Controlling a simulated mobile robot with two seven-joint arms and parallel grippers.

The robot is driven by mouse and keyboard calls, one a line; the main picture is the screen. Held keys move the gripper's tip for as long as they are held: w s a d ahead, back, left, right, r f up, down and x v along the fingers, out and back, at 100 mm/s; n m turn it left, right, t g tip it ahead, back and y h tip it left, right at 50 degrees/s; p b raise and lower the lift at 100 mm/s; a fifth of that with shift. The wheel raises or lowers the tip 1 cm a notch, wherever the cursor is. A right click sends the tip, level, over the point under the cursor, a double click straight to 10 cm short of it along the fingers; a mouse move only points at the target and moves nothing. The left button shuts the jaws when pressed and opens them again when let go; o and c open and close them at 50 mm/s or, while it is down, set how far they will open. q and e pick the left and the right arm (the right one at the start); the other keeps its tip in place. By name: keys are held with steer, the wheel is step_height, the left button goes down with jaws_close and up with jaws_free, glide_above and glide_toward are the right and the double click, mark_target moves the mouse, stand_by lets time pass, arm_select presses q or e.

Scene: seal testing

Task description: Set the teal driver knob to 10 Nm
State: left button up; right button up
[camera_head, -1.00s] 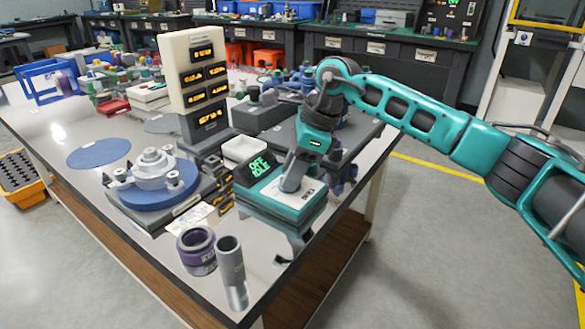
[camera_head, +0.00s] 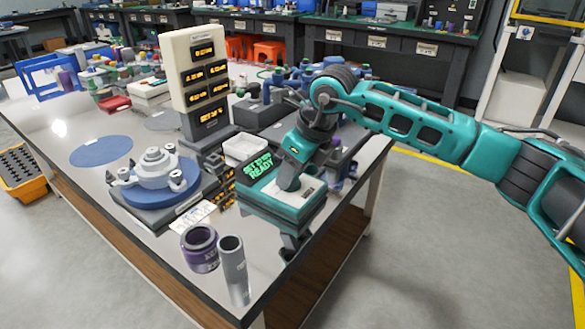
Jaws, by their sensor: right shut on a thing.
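The teal driver unit (camera_head: 272,212) sits near the table's right front edge. Its dark display (camera_head: 253,168) shows green text; the lower line reads READY, and the upper line starts with SET, its number too small to read surely. My right gripper (camera_head: 290,184) points down onto the unit's pale top panel, shut on the knob, which the fingers hide. My left gripper is not in view.
A blue round fixture with a grey flanged part (camera_head: 157,170) stands left of the driver. A purple ring (camera_head: 199,246) and a grey cylinder (camera_head: 235,268) stand in front. A white tray (camera_head: 243,148) and a display tower (camera_head: 190,75) are behind. A blue disc (camera_head: 100,151) lies left.

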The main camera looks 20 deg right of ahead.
stand_by(0.5)
steer(key=o, duration=1)
steer(key=shift+o, duration=0.2)
arm_select(q)
steer(key=p, duration=0.1)
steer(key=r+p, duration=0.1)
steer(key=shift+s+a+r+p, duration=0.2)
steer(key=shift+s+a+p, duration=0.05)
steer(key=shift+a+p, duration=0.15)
arm_select(e)
steer(key=v, duration=1.3)
